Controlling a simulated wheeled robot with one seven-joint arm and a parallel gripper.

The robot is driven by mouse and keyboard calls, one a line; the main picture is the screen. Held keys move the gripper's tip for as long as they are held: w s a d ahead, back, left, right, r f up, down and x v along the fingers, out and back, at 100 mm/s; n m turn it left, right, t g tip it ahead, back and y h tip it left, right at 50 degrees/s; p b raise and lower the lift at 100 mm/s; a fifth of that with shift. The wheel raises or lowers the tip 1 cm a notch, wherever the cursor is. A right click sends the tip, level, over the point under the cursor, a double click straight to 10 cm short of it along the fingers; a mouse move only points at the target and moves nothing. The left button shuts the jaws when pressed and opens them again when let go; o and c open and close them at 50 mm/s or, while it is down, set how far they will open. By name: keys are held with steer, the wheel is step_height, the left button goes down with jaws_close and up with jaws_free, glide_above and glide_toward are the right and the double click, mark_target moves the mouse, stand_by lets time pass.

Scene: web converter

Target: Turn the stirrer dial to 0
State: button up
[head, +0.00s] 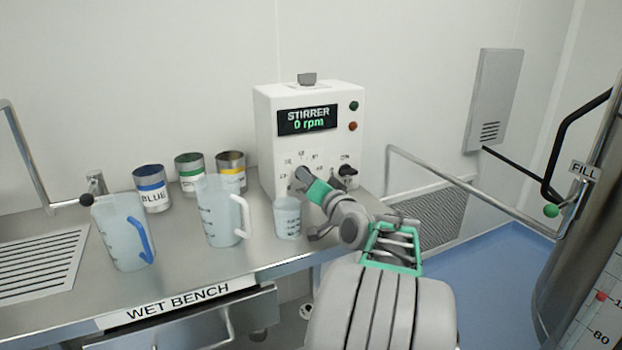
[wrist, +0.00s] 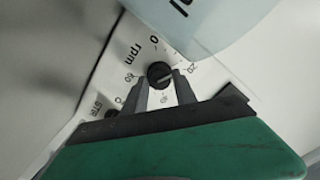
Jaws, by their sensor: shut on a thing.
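The stirrer (head: 268,125) is a white box at the back right of the bench, and its display (head: 308,120) reads "STIRRER 0 rpm". My gripper (head: 297,182) reaches the lower front of the box and hides the stirrer dial in the head view. In the wrist view the dial (wrist: 159,72) is a small dark round knob on a white face with printed numbers. My two grey fingers (wrist: 160,80) are shut on it from either side. The pointer's exact setting is too small to read.
A small cup (head: 287,220) stands just left of my gripper. Two jugs (head: 222,212) (head: 120,235) and several paint cans (head: 152,190) stand further left. A black knob (head: 347,172) is right of my gripper. A rail (head: 470,190) runs beyond the bench's right end.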

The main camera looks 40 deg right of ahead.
jaws_close()
steer(key=n+b, duration=0.1)
steer(key=b, duration=0.2)
steer(key=shift+a+f, duration=0.1)
steer(key=shift+f, duration=0.25)
steer(key=shift+n+b, duration=0.8)
steer(key=shift+b, duration=0.4)
steer(key=shift+r+n+b, duration=0.1)
steer(key=shift+n+b, duration=0.7)
steer(key=shift+b, duration=0.3)
steer(key=shift+r+n, duration=0.3)
